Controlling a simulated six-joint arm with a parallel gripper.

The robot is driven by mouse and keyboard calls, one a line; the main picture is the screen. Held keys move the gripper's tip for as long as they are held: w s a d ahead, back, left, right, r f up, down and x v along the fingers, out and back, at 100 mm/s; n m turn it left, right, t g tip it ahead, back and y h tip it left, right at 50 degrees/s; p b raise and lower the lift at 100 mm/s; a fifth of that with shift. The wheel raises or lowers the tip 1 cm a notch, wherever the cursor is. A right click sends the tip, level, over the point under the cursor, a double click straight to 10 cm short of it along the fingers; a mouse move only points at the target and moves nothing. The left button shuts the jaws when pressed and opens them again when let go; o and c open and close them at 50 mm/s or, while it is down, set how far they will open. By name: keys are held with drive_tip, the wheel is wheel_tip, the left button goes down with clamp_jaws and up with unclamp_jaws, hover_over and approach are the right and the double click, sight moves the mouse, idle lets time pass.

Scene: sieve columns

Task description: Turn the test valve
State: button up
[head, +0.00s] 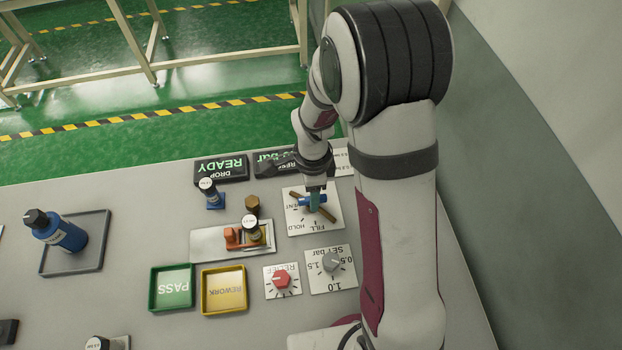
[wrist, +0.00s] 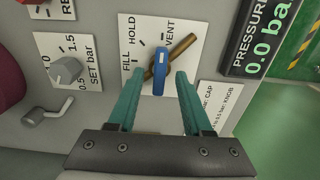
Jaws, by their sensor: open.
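The test valve has a blue handle (wrist: 160,75) over a brass bar (wrist: 181,48), on a white plate (wrist: 128,20) marked FILL, HOLD and VENT. The blue handle lies lengthwise in the wrist view, its white-marked end toward the VENT side. The brass bar runs diagonally under it. The handle also shows in the head view (head: 311,203), partly behind my gripper (head: 314,189). My gripper (wrist: 158,76) is open, with one teal finger either side of the handle. Gaps show beside the handle, so the fingers do not appear to grip it. The exact height of the fingertips is unclear.
The SET bar knob (head: 331,262) and red RELIEF knob (head: 281,279) sit close by. The pressure display (wrist: 262,35) reads 0.0 bar. A small fixture (head: 246,238), green PASS tray (head: 152,290), yellow REWORK tray (head: 205,302) and blue bottle (head: 66,236) stand to the left.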

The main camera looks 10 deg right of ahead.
drive_tip(key=shift+f, duration=0.5)
clamp_jaws()
